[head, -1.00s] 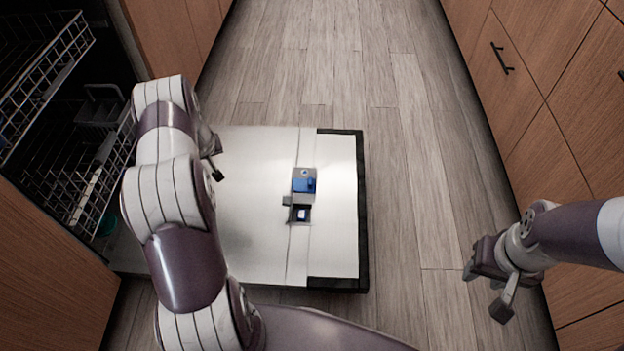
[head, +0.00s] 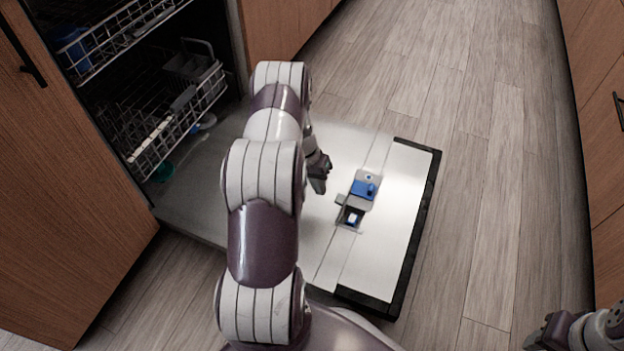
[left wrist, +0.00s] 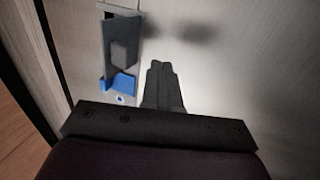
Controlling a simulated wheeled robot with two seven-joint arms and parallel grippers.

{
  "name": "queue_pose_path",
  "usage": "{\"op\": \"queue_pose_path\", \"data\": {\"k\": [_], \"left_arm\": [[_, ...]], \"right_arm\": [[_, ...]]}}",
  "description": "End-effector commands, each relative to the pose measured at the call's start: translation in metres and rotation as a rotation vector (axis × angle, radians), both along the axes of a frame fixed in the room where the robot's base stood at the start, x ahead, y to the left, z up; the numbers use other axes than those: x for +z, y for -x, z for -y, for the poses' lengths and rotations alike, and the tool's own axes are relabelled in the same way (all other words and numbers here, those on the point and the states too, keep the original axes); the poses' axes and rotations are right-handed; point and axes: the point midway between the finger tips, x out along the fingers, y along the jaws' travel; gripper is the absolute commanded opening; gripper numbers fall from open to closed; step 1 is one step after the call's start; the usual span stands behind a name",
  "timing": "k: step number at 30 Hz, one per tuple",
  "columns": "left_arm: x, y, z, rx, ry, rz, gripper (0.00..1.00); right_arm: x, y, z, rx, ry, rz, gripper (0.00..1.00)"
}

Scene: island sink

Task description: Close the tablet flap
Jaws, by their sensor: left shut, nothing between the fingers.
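The detergent dispenser (head: 371,177) is set in the inner face of the lowered dishwasher door (head: 400,200). It has a blue part (head: 364,189) and an open tablet compartment with a white and blue tablet (head: 352,217) inside. A small grey piece, apparently the tablet flap (head: 341,199), stands out at its left side. In the left wrist view the grey piece (left wrist: 123,53) stands beside the blue part (left wrist: 120,83). My left gripper (head: 320,186) is shut and empty, just left of the dispenser and apart from it; its fingertips (left wrist: 160,66) point along the door. My right gripper (head: 545,332) is partly cut off at bottom right.
The open dishwasher with its wire racks (head: 180,120) is at the left. Wooden cabinets (head: 600,130) stand at the right. The floor (head: 490,150) between the door and these cabinets is clear. My left arm covers part of the door.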

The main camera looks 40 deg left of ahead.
Motion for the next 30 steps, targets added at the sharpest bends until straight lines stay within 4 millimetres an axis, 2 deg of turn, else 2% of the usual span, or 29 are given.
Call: {"op": "queue_pose_path", "data": {"k": [1, 3, 9, 20, 30], "left_arm": [[-0.005, -0.004, 0.007, -0.003, -0.003, 0.003, 0.0], [-0.005, -0.006, 0.016, -0.003, -0.002, 0.001, 0.0], [-0.004, -0.009, 0.027, 0.0, -0.002, 0.002, 0.0], [-0.002, -0.01, 0.028, 0.001, -0.003, 0.001, 0.0], [0.001, -0.011, 0.033, -0.001, -0.059, -0.016, 0.0]], "right_arm": [[-0.009, 0.0, 0.0, 0.0, 0.0, 0.0, 0.43], [-0.014, 0.0, 0.0, 0.0, 0.0, 0.0, 0.43], [-0.018, 0.0, 0.0, 0.0, 0.0, 0.0, 0.43], [-0.016, 0.0, 0.0, 0.0, 0.0, 0.0, 0.43], [0.001, 0.0, 0.0, 0.0, 0.0, 0.0, 0.43]]}}
